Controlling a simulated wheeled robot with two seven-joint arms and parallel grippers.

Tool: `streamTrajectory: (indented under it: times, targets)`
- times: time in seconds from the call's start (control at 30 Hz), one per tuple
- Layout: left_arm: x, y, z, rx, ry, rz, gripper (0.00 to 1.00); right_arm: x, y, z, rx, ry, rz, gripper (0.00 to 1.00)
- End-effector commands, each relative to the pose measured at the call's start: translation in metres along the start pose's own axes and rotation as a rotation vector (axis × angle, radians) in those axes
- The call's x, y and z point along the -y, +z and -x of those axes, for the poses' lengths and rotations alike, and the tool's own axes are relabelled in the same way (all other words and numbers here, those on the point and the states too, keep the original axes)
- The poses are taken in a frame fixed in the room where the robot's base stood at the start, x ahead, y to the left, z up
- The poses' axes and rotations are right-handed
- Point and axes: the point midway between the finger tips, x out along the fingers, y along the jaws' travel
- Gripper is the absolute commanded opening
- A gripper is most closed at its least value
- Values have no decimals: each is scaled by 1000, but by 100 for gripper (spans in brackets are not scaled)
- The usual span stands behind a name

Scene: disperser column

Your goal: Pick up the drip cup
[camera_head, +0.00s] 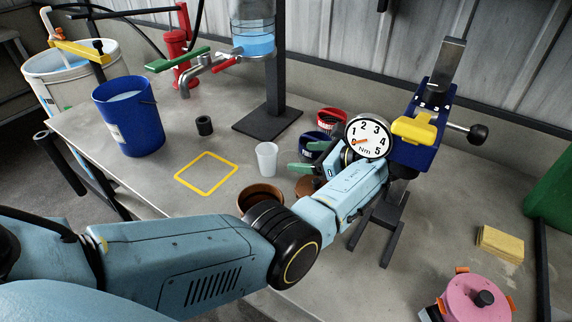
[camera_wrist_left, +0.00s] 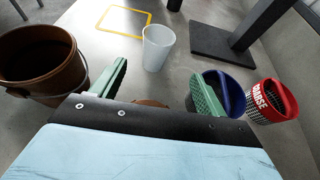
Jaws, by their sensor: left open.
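The drip cup appears to be the small pale translucent cup (camera_head: 266,159). It stands upright on the grey bench, and it also shows in the left wrist view (camera_wrist_left: 158,48). My left gripper (camera_head: 308,157) is just right of the cup, low over the bench. Its two green fingers are spread wide with nothing between them. In the left wrist view the cup stands beyond the gap between the fingertips (camera_wrist_left: 158,86), apart from both. My right gripper does not show in either view.
A brown bucket (camera_wrist_left: 40,62) stands close to the left finger. Blue (camera_wrist_left: 232,92) and red (camera_wrist_left: 272,100) tubs stand close to the right finger. A dark stand base (camera_head: 267,124) is behind the cup. A yellow square outline (camera_head: 207,172) on the bench is empty.

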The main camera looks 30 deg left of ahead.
Motion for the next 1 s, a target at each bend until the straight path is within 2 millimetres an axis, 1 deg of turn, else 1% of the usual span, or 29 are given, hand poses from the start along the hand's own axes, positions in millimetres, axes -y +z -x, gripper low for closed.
streamTrajectory:
  times: [0.03,0.1,0.23,0.53,0.8,0.9,1.0]
  targets:
    - [-1,0,-12,2,4,1,74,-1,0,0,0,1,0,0]
    - [-1,0,-26,2,3,1,74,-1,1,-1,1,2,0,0]
    - [0,0,-46,1,1,2,74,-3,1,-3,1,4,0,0]
    - [-2,0,-65,0,1,3,74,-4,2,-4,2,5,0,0]
    - [-6,1,-104,2,2,3,74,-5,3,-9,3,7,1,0]
    - [-6,1,-108,1,1,2,74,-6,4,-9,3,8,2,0]
    - [-6,2,-108,1,0,2,74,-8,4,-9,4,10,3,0]
